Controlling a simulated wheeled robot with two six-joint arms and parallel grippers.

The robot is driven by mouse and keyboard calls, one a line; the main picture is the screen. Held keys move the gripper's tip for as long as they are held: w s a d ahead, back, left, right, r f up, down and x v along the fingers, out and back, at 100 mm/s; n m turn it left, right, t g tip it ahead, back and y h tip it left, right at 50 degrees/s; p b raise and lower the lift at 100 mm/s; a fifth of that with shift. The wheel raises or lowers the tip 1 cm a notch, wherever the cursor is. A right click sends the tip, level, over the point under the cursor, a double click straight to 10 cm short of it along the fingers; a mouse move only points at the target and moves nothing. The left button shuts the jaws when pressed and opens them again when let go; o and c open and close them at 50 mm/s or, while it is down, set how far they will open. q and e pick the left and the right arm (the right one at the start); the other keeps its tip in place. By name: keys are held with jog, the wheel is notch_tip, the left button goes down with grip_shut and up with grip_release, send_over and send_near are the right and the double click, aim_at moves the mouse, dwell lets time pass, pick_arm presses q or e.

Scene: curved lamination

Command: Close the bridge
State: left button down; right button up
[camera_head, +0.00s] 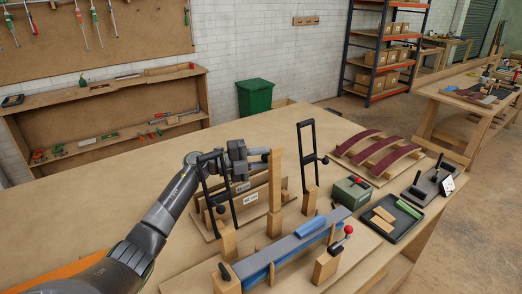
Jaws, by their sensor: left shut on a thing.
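Two black U-shaped bridge frames stand raised on wooden posts, the left one (232,203) tilted and the right one (300,139) nearly upright. Each has a black knob on its side. My left gripper (266,154) reaches in behind the left frame and is shut at the top of a tall wooden post (277,176); the fingertips are small and partly hidden. My right gripper is not in view.
A green box with a red knob (352,192), dark red curved strips (385,157) on a board and a black tray (416,219) with blocks stand at the right. The table's back left is clear.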

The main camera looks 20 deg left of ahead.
pick_arm(q)
jog(key=shift+s+d, duration=0.2)
jog(key=shift+d, duration=0.05)
jog(key=c, duration=1.2)
grip_release()
